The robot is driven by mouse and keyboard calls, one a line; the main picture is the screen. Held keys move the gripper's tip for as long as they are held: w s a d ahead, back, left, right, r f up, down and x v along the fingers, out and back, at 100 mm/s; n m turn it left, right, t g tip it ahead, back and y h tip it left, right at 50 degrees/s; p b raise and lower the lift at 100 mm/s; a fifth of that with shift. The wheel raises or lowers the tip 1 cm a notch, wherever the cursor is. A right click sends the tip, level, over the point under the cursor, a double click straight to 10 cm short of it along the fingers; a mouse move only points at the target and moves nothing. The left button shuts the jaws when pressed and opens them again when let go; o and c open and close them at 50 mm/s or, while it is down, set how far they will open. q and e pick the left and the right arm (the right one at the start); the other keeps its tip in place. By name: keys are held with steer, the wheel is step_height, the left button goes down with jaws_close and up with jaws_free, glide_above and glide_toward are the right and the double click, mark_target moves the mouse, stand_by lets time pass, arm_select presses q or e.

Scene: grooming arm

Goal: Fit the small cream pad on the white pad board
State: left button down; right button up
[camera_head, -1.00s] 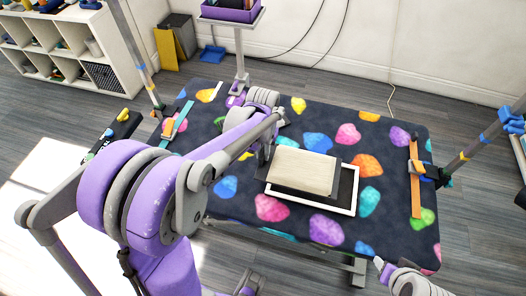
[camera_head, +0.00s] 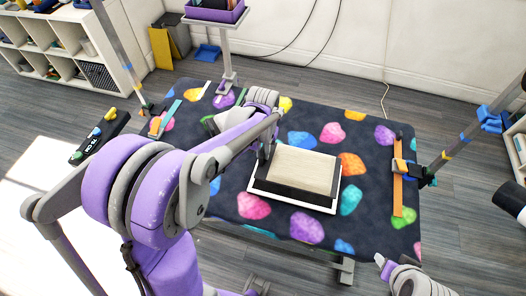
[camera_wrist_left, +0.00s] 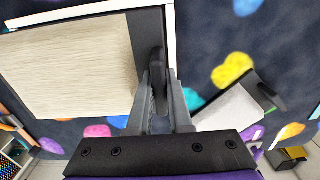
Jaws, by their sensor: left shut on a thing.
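The cream pad (camera_head: 303,168) has a dark border along its near and left sides and lies flat over the white pad board (camera_head: 338,186). The board's white rim shows along the near and right sides. In the left wrist view the cream pad (camera_wrist_left: 70,62) fills the upper left, with the white rim (camera_wrist_left: 169,35) beyond its dark border. My left gripper (camera_head: 265,150) is shut on the dark border at the pad's left side. Whether the pad is seated or slightly above the board is unclear. My right gripper (camera_head: 381,262) shows partly at the bottom right; its jaws are unclear.
The board lies on a dark table (camera_head: 375,225) with colourful blotches. A purple tray (camera_head: 215,12) stands on a post behind. The table around the board's right is clear.

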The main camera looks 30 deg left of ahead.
arm_select(q)
steer(key=shift+f, duration=0.1)
steer(key=shift+f+b, duration=1.65)
steer(key=shift+f, duration=0.6)
steer(key=shift+f+b, duration=0.3)
steer(key=shift+f, duration=0.05)
steer(key=shift+f+b, duration=0.5)
steer(key=shift+f, duration=0.2)
steer(key=c, duration=0.8)
jaws_free()
steer(key=shift+o, duration=0.2)
